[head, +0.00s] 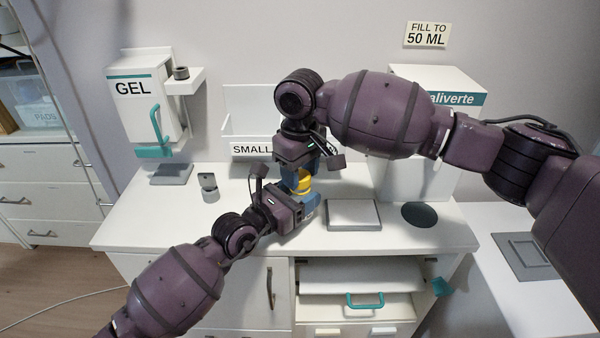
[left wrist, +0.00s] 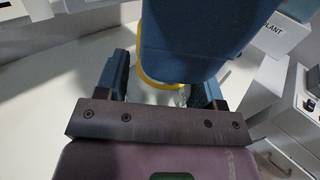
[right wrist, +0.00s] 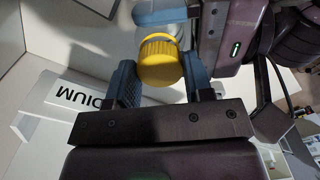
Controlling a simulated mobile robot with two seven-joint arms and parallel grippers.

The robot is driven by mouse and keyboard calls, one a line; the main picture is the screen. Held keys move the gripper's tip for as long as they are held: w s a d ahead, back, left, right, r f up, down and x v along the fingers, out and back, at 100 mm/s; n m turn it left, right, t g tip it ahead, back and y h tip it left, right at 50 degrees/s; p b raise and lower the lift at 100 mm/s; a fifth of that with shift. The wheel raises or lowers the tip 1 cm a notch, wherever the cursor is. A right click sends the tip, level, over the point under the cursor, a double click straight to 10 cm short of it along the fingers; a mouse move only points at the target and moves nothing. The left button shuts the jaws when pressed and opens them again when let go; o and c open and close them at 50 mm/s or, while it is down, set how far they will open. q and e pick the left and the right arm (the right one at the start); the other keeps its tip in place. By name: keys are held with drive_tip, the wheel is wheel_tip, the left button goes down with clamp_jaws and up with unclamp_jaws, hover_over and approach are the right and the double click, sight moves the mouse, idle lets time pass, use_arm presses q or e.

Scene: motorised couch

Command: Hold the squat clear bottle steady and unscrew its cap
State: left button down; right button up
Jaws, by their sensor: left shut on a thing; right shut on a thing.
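The yellow cap (head: 304,185) sits on the squat clear bottle, above the white counter. My right gripper (head: 302,178) comes down from above, shut on the cap; in the right wrist view the ribbed cap (right wrist: 160,62) is between its blue fingers. My left gripper (head: 300,205) comes in from the lower left, shut on the bottle below the cap. The bottle is mostly hidden by fingers in the head view. In the left wrist view a little of the clear bottle (left wrist: 165,96) shows between the fingers, under the yellow rim; a blue finger of my right gripper covers much of it.
A small grey cylinder (head: 209,187) stands on the counter (head: 150,215) at left, below the GEL dispenser (head: 147,105). A flat grey-white plate (head: 353,214) and a dark disc (head: 419,214) lie at right. A white bin labelled SMALL (head: 250,148) stands behind. A drawer (head: 345,305) below is open.

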drive_tip(key=shift+r, duration=0.6)
drive_tip(key=shift+r, duration=0.25)
drive_tip(key=shift+r, duration=1.95)
use_arm(q)
drive_tip(key=shift+c, duration=0.8)
unclamp_jaws()
drive_tip(key=shift+a, duration=0.1)
